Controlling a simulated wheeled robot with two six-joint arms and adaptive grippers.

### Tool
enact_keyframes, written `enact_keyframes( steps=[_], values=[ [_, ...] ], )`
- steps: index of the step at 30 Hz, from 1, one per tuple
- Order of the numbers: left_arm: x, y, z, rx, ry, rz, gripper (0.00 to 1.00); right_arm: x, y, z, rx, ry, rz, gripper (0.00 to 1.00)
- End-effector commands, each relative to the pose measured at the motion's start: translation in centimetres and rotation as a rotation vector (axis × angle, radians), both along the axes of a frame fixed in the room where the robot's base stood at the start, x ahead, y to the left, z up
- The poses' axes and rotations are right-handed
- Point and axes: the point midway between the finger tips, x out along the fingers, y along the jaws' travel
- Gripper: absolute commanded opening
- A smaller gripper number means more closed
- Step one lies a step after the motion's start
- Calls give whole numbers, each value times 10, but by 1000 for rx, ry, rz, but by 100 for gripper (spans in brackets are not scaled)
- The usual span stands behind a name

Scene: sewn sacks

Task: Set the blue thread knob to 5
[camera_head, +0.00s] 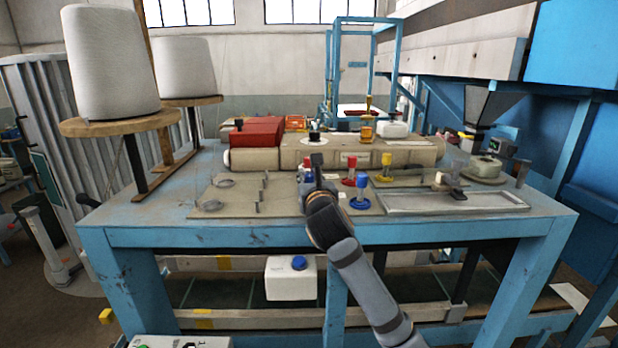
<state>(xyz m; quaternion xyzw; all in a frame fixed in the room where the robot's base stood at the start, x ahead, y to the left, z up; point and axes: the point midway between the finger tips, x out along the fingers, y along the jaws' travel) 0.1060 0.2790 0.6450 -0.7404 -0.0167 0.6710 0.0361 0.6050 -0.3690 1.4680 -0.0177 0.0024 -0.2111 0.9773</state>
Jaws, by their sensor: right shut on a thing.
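My right gripper (315,178) reaches over the front edge of the blue-framed table. My left gripper is not in view.
Red knobs (349,170) and a yellow knob (386,162) stand close to the right of the gripper. A beige machine body (350,153) lies behind. Large thread cones (108,62) stand at left. A white container (291,281) hangs below the tabletop.

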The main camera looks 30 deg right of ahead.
Motion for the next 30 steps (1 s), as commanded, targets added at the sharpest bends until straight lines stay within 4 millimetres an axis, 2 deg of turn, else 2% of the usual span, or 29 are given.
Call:
enact_keyframes(
  steps=[30],
  values=[
    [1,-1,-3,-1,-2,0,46,0,-1,3,-14,-7,167,0]
  ],
)
